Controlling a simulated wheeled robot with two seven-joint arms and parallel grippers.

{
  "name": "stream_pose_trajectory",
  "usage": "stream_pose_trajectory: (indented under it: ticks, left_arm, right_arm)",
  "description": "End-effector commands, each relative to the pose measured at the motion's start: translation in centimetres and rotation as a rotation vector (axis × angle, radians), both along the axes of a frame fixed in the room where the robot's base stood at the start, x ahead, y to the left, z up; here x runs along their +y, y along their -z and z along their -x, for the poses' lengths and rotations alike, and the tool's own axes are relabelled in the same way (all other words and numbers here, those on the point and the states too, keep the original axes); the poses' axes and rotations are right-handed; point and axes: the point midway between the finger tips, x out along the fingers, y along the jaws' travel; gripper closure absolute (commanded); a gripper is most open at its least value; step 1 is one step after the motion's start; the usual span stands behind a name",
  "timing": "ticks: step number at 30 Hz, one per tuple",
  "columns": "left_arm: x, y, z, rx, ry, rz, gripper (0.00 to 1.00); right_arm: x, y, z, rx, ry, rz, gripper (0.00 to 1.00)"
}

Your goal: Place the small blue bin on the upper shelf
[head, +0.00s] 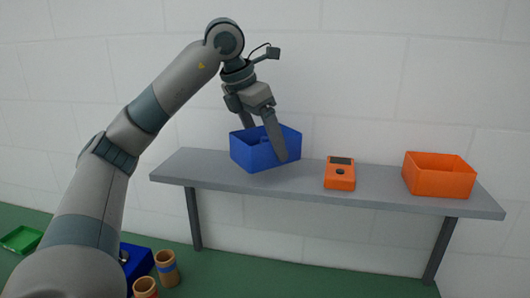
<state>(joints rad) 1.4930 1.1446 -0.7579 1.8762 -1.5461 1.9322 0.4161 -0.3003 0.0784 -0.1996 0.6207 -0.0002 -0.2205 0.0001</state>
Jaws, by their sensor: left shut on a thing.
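The small blue bin (252,158) is at the left part of the grey shelf (400,196), upright and level. Its base appears at the shelf top, but I cannot tell whether it rests there or hangs just above. My left gripper (264,142) comes down from above and is shut on the blue bin, with one finger in front of its near side. The other finger is partly hidden behind the bin's rim. My right gripper is not in view.
An orange device (340,179) and an orange bin (440,181) stand on the shelf to the right. Below at the left are a larger blue container (137,262), brown cylinders (167,272) and a green tray (20,240). A white block wall is behind the shelf.

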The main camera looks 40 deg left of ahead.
Motion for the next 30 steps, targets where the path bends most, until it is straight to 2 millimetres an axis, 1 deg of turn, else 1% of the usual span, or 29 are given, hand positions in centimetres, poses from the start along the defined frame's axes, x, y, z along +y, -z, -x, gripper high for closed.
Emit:
stream_pose_trajectory:
  ticks: [3, 13, 17, 21, 24, 30]
  left_arm:
    - [0.3, 0.2, -0.2, -0.001, 0.002, 0.0, 0.46]
    - [0.3, 0.4, -0.1, -0.001, 0.001, 0.0, 0.46]
    - [0.4, 1.4, -0.1, 0.002, -0.001, -0.001, 0.46]
    - [0.4, 3.0, -0.1, 0.002, -0.002, -0.002, 0.46]
    - [0.3, 3.9, -0.1, 0.001, 0.0, -0.001, 0.46]
    - [0.3, 4.2, -0.1, -0.001, 0.0, 0.0, 0.46]
  right_arm:
    - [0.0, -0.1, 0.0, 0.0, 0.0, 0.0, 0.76]
    - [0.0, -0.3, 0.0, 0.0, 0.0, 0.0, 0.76]
    - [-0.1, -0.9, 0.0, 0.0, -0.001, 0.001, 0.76]
    - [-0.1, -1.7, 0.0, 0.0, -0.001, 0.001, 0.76]
    - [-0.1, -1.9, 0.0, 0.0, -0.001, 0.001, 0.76]
    - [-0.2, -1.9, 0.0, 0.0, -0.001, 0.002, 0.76]
